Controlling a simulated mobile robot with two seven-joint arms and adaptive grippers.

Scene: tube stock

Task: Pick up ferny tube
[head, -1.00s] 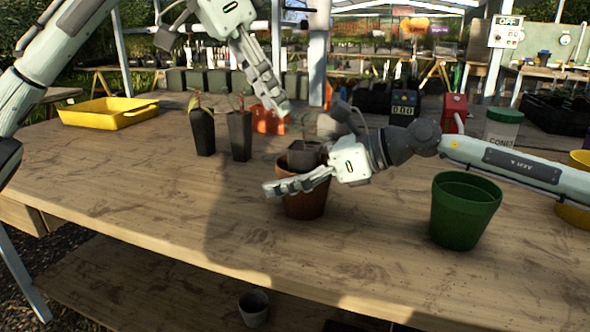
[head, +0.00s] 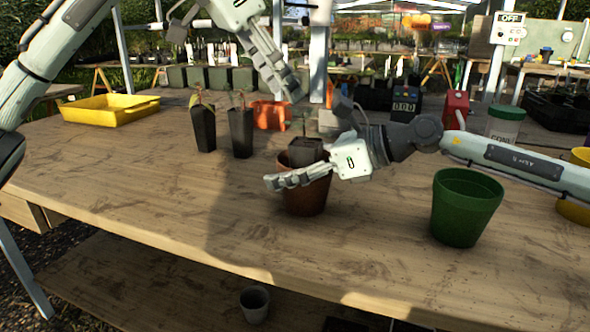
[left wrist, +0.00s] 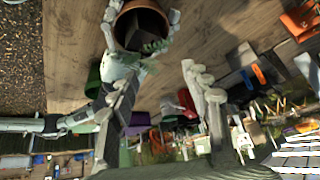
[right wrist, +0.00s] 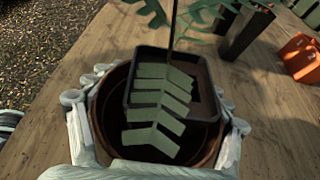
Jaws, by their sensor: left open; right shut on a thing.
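The ferny tube, a black square pot (head: 305,150) with feathery leaves, sits inside a terracotta pot (head: 305,197) on the bench. In the right wrist view the black tube (right wrist: 207,95) shows inside the pot rim with a green frond (right wrist: 158,100) over it. My right gripper (head: 278,183) is shut around the terracotta pot's outside, with a finger on either side in the right wrist view. My left gripper (head: 287,88) is open and empty, above and behind the pot. The left wrist view shows its spread fingers (left wrist: 162,98), apart from the tube (left wrist: 145,25).
Two black tubes with seedlings (head: 202,130) (head: 241,132) stand left of the pot. An orange container (head: 270,114) is behind, a yellow tray (head: 110,110) far left, and a green pot (head: 465,208) at right. The bench front left is clear.

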